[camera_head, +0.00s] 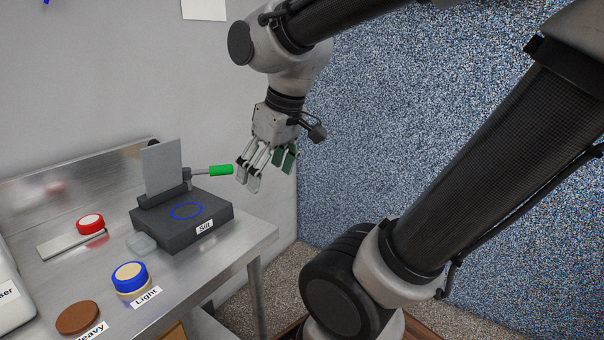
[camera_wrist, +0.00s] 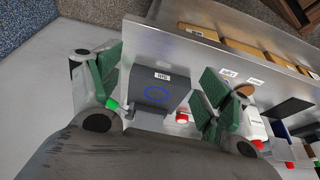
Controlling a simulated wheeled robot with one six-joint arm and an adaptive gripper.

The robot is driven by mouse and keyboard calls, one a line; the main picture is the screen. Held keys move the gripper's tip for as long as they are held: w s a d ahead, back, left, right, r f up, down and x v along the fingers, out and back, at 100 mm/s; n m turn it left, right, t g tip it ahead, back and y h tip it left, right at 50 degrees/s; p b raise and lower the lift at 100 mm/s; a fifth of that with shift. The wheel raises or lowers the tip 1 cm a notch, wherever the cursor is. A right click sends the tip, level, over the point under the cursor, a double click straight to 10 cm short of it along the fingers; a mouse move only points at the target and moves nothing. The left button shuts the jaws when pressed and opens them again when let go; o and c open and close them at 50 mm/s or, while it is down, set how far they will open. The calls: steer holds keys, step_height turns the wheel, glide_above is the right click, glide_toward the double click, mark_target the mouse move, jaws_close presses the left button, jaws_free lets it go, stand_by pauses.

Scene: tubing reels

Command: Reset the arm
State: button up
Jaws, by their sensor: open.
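My gripper (camera_head: 264,172) hangs from my arm above the right end of the metal bench, close to the green-handled lever (camera_head: 221,170) of a dark box. Its fingers are apart with nothing between them. In the wrist view, my gripper (camera_wrist: 158,85) shows its green finger pads spread to either side of the dark box. The dark box (camera_head: 220,222) has a blue ring on top, a label that seems to read "Silt", and an upright grey plate (camera_head: 164,167). I cannot tell whether a finger touches the lever's green end.
On the metal bench (camera_head: 225,275) stand a blue-rimmed reel (camera_head: 130,278) by a "Light" label, a brown disc (camera_head: 78,317) by a "Heavy" label, a red-rimmed reel (camera_head: 90,224) and a small clear dish (camera_head: 141,242). A speckled blue wall (camera_head: 400,120) stands behind my arm.

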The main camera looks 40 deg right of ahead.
steer(key=s+d+m+h, duration=0.1)
steer(key=s+d+m, duration=0.2)
steer(key=s+d, duration=0.2)
steer(key=shift+s, duration=0.35)
steer(key=shift+f, duration=0.1)
stand_by(0.7)
